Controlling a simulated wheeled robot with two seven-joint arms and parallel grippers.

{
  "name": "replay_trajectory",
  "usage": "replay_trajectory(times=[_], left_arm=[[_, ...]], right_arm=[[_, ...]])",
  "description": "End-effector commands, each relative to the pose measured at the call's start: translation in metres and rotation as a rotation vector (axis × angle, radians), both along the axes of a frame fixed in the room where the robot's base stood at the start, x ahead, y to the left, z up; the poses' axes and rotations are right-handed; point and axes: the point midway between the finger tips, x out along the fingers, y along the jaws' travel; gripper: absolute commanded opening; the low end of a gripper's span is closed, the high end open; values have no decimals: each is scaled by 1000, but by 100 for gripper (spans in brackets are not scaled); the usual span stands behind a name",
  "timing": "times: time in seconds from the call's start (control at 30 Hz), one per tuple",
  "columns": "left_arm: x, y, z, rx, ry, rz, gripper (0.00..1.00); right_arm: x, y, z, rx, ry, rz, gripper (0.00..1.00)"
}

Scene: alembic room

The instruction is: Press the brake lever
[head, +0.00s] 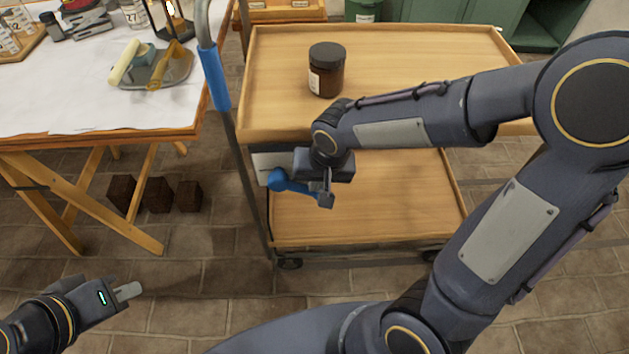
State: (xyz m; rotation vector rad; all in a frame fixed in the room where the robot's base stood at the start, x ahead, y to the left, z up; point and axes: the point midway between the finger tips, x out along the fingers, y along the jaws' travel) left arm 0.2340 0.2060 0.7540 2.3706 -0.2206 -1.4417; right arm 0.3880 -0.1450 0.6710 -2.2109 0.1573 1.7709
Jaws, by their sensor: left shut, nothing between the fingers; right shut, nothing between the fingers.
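The blue brake lever (283,182) sticks out beside the left post of the wooden cart (420,112), below the cart's top tray. My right gripper (326,200) is shut and empty at the lever's right end, its fingertips over or touching that end; I cannot tell whether they touch. The gripper hides part of the lever's far end. My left gripper (130,291) is shut and empty, low over the tiled floor at the bottom left, well away from the cart.
A brown jar (327,70) with a black lid stands on the cart's top tray. The cart's metal handle has a blue grip (214,79). A paper-covered trestle table (60,100) stands at left, with dark blocks (157,194) beneath it. The lower shelf (370,210) is bare.

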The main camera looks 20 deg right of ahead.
Motion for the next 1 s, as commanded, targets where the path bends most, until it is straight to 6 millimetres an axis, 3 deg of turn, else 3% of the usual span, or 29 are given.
replay_trajectory(times=[0.8, 1.0], left_arm=[[0, 0, -7, 0, 0, 0, 0], [0, 0, 10, 0, 0, 0, 0]], right_arm=[[-2, -1, -10, -4, 11, -1, 0], [2, -5, 10, -2, 8, -3, 0]])
